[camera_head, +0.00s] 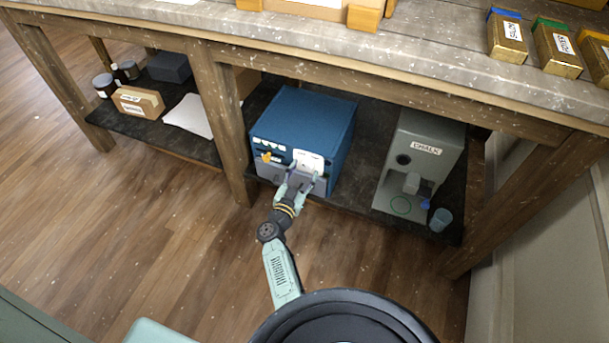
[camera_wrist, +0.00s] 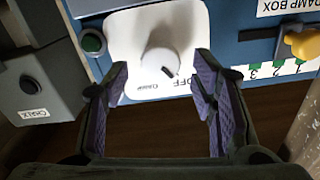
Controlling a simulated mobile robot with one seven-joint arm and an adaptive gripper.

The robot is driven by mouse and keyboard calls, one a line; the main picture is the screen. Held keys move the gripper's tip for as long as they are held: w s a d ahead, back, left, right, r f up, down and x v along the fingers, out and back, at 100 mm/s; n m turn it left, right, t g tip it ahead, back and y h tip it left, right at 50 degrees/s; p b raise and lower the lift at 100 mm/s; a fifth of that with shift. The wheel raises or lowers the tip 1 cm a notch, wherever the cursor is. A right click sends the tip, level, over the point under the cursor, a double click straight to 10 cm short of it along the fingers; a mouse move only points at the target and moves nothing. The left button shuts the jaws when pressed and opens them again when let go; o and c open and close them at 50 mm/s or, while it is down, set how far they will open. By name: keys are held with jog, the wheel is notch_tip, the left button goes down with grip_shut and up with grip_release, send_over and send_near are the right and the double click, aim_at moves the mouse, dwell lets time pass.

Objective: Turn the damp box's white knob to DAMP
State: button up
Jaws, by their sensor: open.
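The damp box (camera_head: 305,115) is a blue box on the lower shelf, with a white plate (camera_head: 310,158) on its front. In the wrist view the round white knob (camera_wrist: 161,64) sits on that plate. Its dark mark points toward the printed OFF; the DAMP label is beside OFF, to its left in the picture. My gripper (camera_head: 303,180) is in front of the plate. In the wrist view my gripper (camera_wrist: 160,80) is open, its purple-padded fingers spread left and right of the knob, with gaps on both sides. I see no contact with the knob.
A yellow-orange lever (camera_wrist: 300,43) beside a numbered scale is on the same front. A green button (camera_wrist: 93,42) is at the plate's other side. A grey CHALK machine (camera_head: 425,150) stands right of the box. A table leg (camera_head: 222,120) and the tabletop (camera_head: 330,50) bound the space.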

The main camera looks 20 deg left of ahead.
jog(key=shift+w, duration=0.7)
jog(key=shift+c, duration=0.4)
jog(key=c, duration=1.1)
